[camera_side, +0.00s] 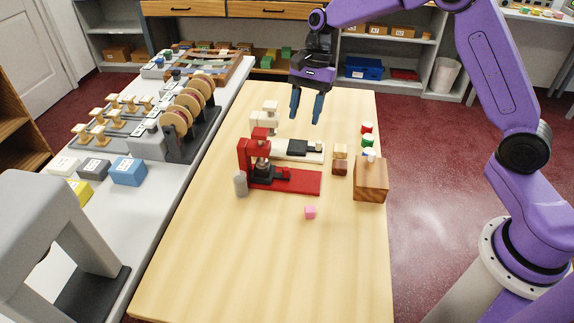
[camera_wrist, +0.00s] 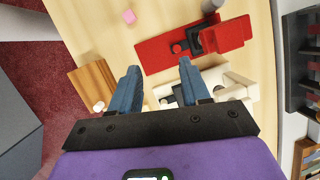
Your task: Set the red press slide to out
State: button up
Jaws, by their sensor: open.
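The red press (camera_side: 258,157) stands on the wooden table with its red base plate (camera_side: 303,183) reaching to the right. A dark slide (camera_side: 267,178) sits on that base, near the press column; its exact position is hard to tell. In the wrist view the red press (camera_wrist: 230,36) and its base show at the top, with the dark slide (camera_wrist: 187,44) close to the column. My gripper (camera_side: 306,120) is open and empty, high above the table behind the presses. Its blue fingers also show in the wrist view (camera_wrist: 157,66), pointing toward the table, apart from the press.
A white press (camera_side: 265,119) with a dark slide (camera_side: 298,147) stands just behind the red one. A wooden block (camera_side: 371,182), small coloured pieces and a pink cube (camera_side: 310,212) lie nearby. A grey cylinder (camera_side: 240,184) stands left of the red press. The front table is clear.

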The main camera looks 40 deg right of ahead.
aim_at(287, 168)
jog(key=w+d+f+m+y, duration=0.1)
jog(key=w+d+f+m, duration=0.15)
jog(key=w, duration=0.25)
jog(key=shift+m, duration=0.45)
jog(key=x, duration=1.7)
jog(key=shift+d, duration=0.25)
grip_shut()
